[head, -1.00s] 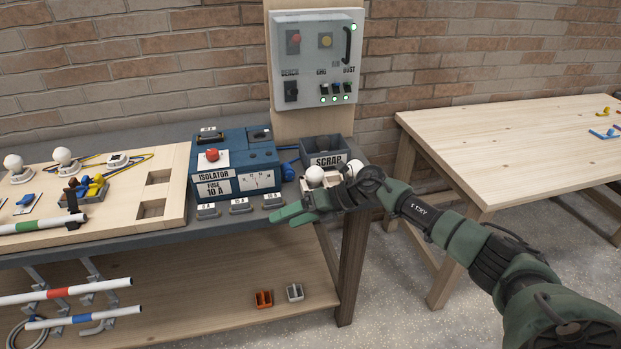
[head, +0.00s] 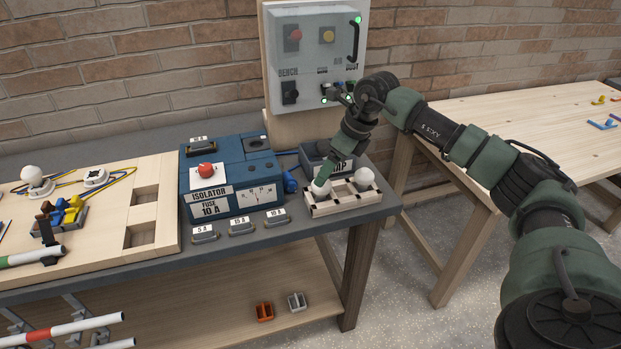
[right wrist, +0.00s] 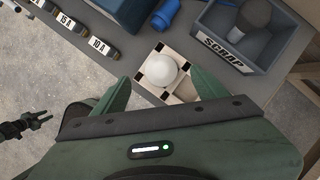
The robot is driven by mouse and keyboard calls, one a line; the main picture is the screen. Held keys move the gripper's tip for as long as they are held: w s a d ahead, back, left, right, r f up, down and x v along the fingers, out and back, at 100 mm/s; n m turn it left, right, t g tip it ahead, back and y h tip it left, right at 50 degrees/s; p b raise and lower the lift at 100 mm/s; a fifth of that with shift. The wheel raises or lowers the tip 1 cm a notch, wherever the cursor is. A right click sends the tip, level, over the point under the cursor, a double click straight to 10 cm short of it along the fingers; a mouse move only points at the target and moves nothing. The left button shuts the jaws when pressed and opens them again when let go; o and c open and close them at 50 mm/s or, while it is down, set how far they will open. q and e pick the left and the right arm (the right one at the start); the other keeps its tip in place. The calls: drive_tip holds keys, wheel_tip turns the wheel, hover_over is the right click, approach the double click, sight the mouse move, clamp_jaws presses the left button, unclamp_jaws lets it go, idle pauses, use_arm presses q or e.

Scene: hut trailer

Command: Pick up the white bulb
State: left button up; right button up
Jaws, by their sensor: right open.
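The left bulb (head: 319,188) is partly covered by my right gripper (head: 326,174); the right bulb (head: 364,176) is in the clear. In the right wrist view one white bulb (right wrist: 162,70) sits between and just beyond the two green fingers, which are open with nothing held. The second bulb is not visible there. Another white bulb (head: 31,175) is in a holder on the wooden board at the left. My left gripper is not in view.
The SCRAP bin (right wrist: 230,40), holding dark items, is just behind the tray. The blue isolator box (head: 230,178) stands to the left, with several labelled fuses (head: 241,226) before it. A control panel (head: 316,55) rises behind; a wooden table (head: 500,130) is to the right.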

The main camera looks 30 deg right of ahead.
sight(321, 191)
drive_tip(key=shift+w+f, duration=0.15)
drive_tip(key=shift+w, duration=0.1)
drive_tip(key=shift+a+f, duration=0.1)
drive_tip(key=shift+f, duration=0.25)
drive_tip(key=shift+a+f+p, duration=0.2)
drive_tip(key=shift+f+p, duration=0.75)
drive_tip(key=shift+f, duration=0.2)
drive_tip(key=p+x, duration=0.1)
drive_tip(key=x, duration=0.3)
drive_tip(key=shift+w+d, duration=0.1)
drive_tip(key=shift+d, duration=0.05)
drive_tip(key=c, duration=0.9)
drive_tip(key=shift+c, duration=0.9)
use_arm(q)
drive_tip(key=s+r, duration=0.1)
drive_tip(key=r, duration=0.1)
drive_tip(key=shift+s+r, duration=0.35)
